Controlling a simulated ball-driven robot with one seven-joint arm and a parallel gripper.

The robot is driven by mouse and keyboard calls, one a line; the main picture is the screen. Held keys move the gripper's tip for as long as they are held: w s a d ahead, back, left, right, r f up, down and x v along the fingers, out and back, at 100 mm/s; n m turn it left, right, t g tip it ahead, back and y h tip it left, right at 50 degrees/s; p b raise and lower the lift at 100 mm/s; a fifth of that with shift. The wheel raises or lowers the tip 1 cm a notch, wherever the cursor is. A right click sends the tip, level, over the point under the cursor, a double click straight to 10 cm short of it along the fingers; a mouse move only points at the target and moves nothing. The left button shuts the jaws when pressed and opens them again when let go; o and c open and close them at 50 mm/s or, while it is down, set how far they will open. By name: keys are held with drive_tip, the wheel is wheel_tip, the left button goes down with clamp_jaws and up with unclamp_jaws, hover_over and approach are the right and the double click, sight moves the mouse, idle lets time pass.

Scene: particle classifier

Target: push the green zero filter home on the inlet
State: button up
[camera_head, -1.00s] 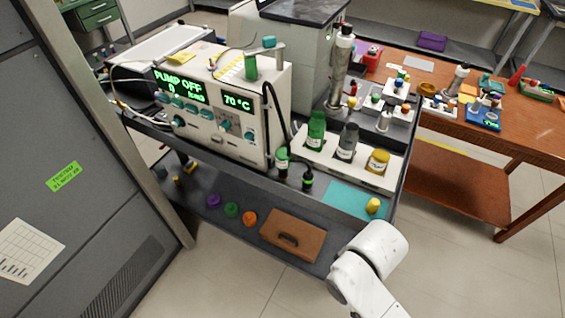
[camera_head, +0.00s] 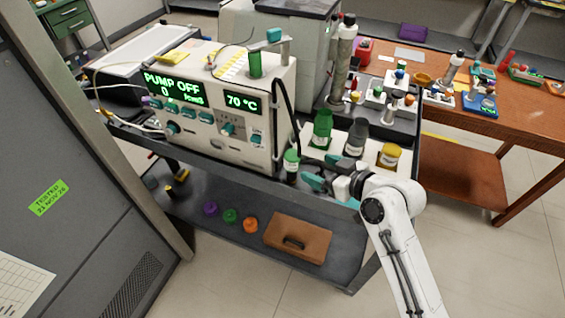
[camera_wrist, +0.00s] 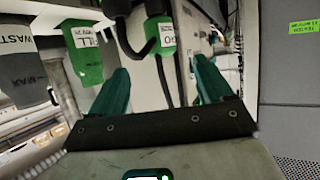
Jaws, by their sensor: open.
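The green filter (camera_head: 291,157), with a white label, stands upright at the front right corner of the instrument (camera_head: 215,115). In the wrist view a green labelled piece (camera_wrist: 161,38), apparently this filter, shows between and beyond my fingertips, beside black tubing. My gripper (camera_head: 305,173) has teal fingers and is open, just right of the filter and pointing at it. In the wrist view the fingers (camera_wrist: 162,75) are spread with nothing between them. I cannot tell whether they touch the filter. The inlet joint and how far the filter sits on it cannot be made out.
A black hose (camera_head: 283,110) runs down the instrument's right side. On the lower shelf lie coloured caps (camera_head: 230,216) and a brown case (camera_head: 297,239).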

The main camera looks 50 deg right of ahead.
sight(299, 158)
drive_tip(key=x, duration=0.4)
drive_tip(key=shift+w+d+r+p, duration=0.2)
drive_tip(key=shift+w+p, duration=0.15)
drive_tip(key=shift+w, duration=0.05)
drive_tip(key=x, duration=0.2)
drive_tip(key=p+x, duration=0.1)
drive_tip(key=x, duration=0.2)
drive_tip(key=shift+w+a+r+p, duration=0.1)
drive_tip(key=shift+w+a+p, duration=0.1)
drive_tip(key=shift+p, duration=0.1)
drive_tip(key=shift+w+f, duration=0.3)
drive_tip(key=shift+w, duration=0.1)
drive_tip(key=shift+c, duration=0.4)
drive_tip(key=c, duration=1)
drive_tip(key=shift+r, duration=0.1)
